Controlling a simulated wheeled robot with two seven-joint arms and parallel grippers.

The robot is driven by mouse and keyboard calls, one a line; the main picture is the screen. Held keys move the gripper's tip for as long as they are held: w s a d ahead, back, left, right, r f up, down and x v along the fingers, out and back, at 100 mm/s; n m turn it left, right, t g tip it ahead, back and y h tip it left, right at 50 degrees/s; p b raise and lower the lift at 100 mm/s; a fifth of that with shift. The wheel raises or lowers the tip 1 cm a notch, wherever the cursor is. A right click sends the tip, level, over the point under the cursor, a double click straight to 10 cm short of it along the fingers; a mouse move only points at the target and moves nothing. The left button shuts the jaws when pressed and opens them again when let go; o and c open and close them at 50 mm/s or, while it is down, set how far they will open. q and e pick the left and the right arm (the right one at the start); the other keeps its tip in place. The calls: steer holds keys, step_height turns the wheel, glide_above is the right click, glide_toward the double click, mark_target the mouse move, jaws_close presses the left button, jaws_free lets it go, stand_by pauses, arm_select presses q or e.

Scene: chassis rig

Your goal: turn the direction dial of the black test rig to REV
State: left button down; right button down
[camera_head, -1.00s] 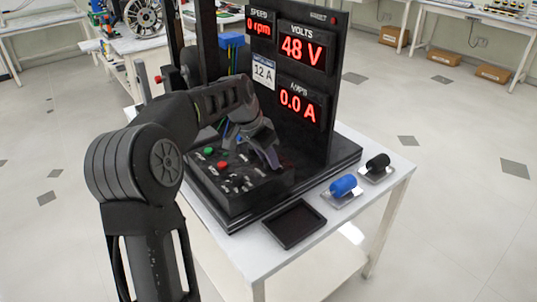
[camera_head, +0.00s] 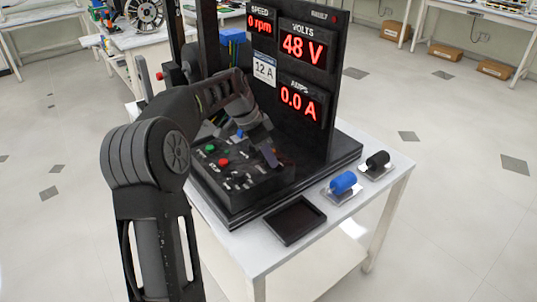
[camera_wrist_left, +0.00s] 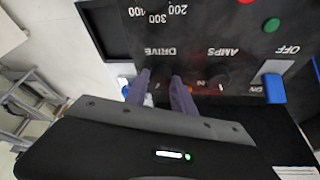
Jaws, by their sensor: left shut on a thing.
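The black test rig (camera_head: 228,205) stands on a white table, with its control panel in front of an upright display board. My left gripper (camera_head: 268,155) is down at the panel, near the board. In the left wrist view its two fingers (camera_wrist_left: 161,78) straddle a dark knob (camera_wrist_left: 160,76) below the upside-down word DRIVE, which I take as the direction dial. The gripper is shut on it. The fingers hide most of the dial, and its pointer and small marks cannot be read. My right gripper is not in view.
A blue lever (camera_wrist_left: 275,88) between OFF and ON and an AMPS knob (camera_wrist_left: 214,76) sit beside the dial. Red (camera_head: 224,163) and green (camera_head: 210,149) buttons are on the panel. A black tray (camera_head: 292,220) and blue (camera_head: 343,182) and black (camera_head: 378,160) cylinders lie at the table's edge.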

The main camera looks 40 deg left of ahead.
mark_target(258, 168)
arm_select(q)
steer(key=c, duration=1.1)
jaws_free()
steer(key=shift+r, duration=0.1)
steer(key=v, duration=0.7)
steer(key=shift+s+r, duration=0.1)
steer(key=shift+r, duration=0.2)
